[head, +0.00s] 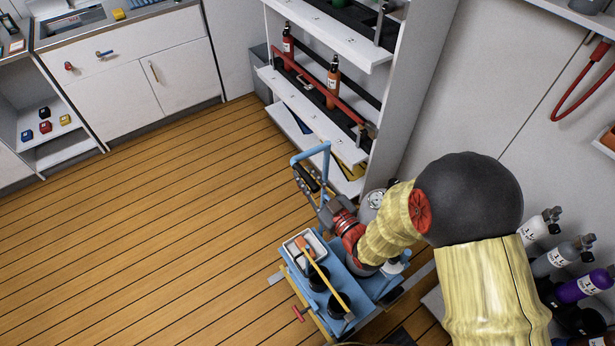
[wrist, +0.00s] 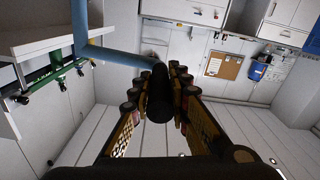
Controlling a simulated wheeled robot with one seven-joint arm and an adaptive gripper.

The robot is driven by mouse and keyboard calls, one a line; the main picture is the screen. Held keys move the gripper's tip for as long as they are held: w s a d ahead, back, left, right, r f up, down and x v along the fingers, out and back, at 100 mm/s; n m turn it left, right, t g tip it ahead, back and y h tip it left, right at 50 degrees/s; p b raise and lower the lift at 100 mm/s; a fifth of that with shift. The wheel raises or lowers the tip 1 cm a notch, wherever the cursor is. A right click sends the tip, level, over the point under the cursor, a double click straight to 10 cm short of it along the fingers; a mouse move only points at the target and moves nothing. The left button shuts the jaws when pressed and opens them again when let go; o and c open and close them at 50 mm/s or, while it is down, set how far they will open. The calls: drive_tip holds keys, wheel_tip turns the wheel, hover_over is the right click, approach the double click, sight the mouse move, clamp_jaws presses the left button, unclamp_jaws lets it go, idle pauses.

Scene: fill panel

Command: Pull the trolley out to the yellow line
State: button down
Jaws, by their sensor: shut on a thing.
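The blue trolley (head: 362,286) stands at the lower middle of the head view, beside the shelf rack. Its blue tubular handle (head: 311,152) rises at the back; the tube also shows in the wrist view (wrist: 112,53). My gripper (head: 318,190) reaches over the trolley to this handle. In the wrist view my gripper (wrist: 160,78) is shut on the handle's dark grip (wrist: 159,95), with a finger on each side. A yellow strip (head: 308,298) shows at the trolley's lower left edge; I cannot tell whether it is the floor line. My arm hides part of the trolley.
The trolley carries a white tray (head: 291,246), dark pots and a yellow rod (head: 329,276). Gas cylinders (head: 577,287) are at the right. The wooden floor (head: 150,240) at the left is clear.

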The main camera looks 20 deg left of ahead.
drive_tip(key=shift+s+f, duration=0.1)
drive_tip(key=c, duration=1.7)
unclamp_jaws()
drive_tip(key=shift+c, duration=0.2)
drive_tip(key=shift+o, duration=0.4)
drive_tip(key=v, duration=1.2)
